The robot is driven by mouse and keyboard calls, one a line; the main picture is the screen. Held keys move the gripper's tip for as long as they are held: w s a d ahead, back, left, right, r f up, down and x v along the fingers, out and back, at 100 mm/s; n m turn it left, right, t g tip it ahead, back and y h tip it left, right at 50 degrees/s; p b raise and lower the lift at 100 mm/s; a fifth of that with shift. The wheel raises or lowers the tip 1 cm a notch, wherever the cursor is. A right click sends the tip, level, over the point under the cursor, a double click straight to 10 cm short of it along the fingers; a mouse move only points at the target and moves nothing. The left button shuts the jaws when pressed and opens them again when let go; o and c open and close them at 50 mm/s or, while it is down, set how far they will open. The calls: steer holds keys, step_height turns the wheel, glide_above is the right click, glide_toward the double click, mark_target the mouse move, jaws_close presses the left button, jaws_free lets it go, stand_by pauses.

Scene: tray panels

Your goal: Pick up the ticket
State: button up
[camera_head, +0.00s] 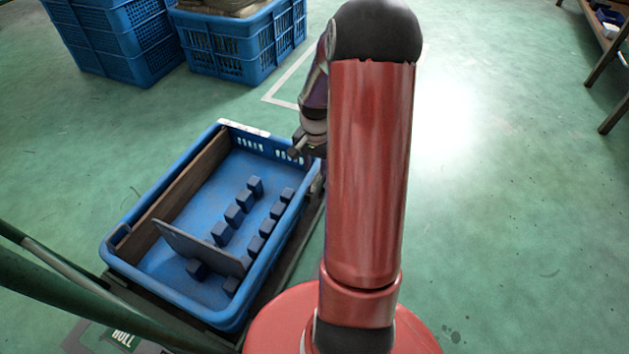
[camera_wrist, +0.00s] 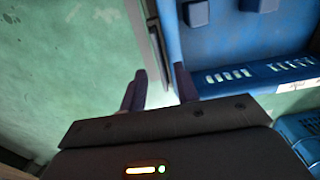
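A pale strip that looks like the ticket (camera_head: 244,128) lies along the far rim of the blue tray (camera_head: 127,240). A pale strip (camera_wrist: 299,87) also shows on the rim in the wrist view, right of my fingers. I cannot read it or tell whether it is loose. My gripper (camera_head: 296,150) is by the tray's far right corner, partly hidden behind my arm. In the wrist view my gripper (camera_wrist: 163,86) has two dark fingers apart with nothing between them. They are left of the strip, near the tray's outer edge.
The tray holds a brown board (camera_head: 180,185), a thin grey panel (camera_head: 200,247) and two rows of dark blocks (camera_head: 234,215). Blue crates (camera_head: 243,45) stand behind. A green rail (camera_head: 60,290) crosses the lower left. Floor on the right is clear.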

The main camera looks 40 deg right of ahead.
mark_target(316, 174)
step_height(316, 174, down, 4)
steer(key=shift+w+d+r+b, duration=0.1)
steer(key=shift+b, duration=0.2)
jaws_close()
steer(key=shift+r, duration=0.1)
